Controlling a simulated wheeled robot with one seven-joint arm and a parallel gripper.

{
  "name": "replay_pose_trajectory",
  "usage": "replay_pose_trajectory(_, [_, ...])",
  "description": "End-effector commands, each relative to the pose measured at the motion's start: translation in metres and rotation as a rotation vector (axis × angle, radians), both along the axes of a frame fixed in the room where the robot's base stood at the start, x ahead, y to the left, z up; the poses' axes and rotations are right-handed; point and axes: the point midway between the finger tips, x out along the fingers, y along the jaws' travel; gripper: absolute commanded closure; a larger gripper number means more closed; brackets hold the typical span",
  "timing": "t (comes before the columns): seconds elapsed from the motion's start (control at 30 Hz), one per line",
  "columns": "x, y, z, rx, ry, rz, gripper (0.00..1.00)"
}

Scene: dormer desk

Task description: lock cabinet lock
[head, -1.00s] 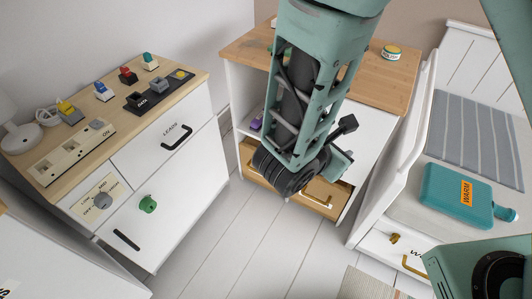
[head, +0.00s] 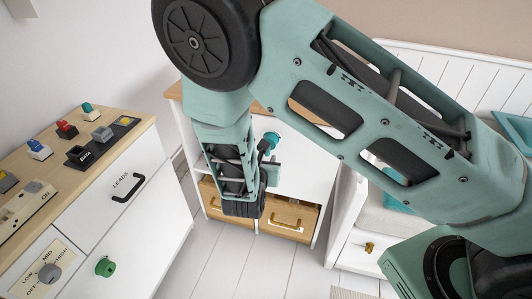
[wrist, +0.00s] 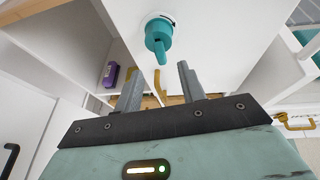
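A teal turn knob (head: 272,140) sits on the white front of the wood-topped cabinet (head: 305,165). It also shows in the wrist view (wrist: 158,38), with its lever pointing down and slightly right in the picture. My gripper (wrist: 160,85) is open and empty. Its two fingers stand apart, below the knob in the wrist view, and the lever's lower end lies above the gap between them. I cannot see contact. In the head view my arm's end is close to the cabinet front and hides part of it; the fingertips are not clear there.
A purple item (wrist: 111,75) is on a shelf at left. A white cabinet (head: 150,220) with a green knob (head: 105,267) stands left. A bed drawer (head: 355,250) is at right.

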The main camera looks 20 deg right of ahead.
Motion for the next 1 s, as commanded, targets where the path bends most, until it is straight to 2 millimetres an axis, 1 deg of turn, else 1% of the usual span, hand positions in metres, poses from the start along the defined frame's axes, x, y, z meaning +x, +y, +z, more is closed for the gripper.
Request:
replay_pose_trajectory(0.03, [0.008,-0.006,-0.005,-0.002,0.0,-0.004,0.6])
replay_pose_trajectory(0.2, [0.031,-0.019,-0.016,-0.001,0.001,-0.004,0.6])
replay_pose_trajectory(0.4, [0.049,-0.028,-0.024,0.0,0.0,-0.001,0.6])
replay_pose_trajectory(0.53, [0.054,-0.03,-0.025,0.0,0.0,0.0,0.6])
replay_pose_trajectory(0.8, [0.054,-0.031,-0.026,0.0,0.0,0.0,0.6])
replay_pose_trajectory(0.83, [0.054,-0.03,-0.026,0.0,0.0,0.0,0.66])
replay_pose_trajectory(0.93, [0.054,-0.031,-0.026,0.0,0.0,0.0,0.93])
replay_pose_trajectory(0.97, [0.054,-0.03,-0.026,0.0,0.0,0.0,1.0])
replay_pose_trajectory(1.0, [0.054,-0.03,-0.026,0.0,0.0,0.0,1.0])
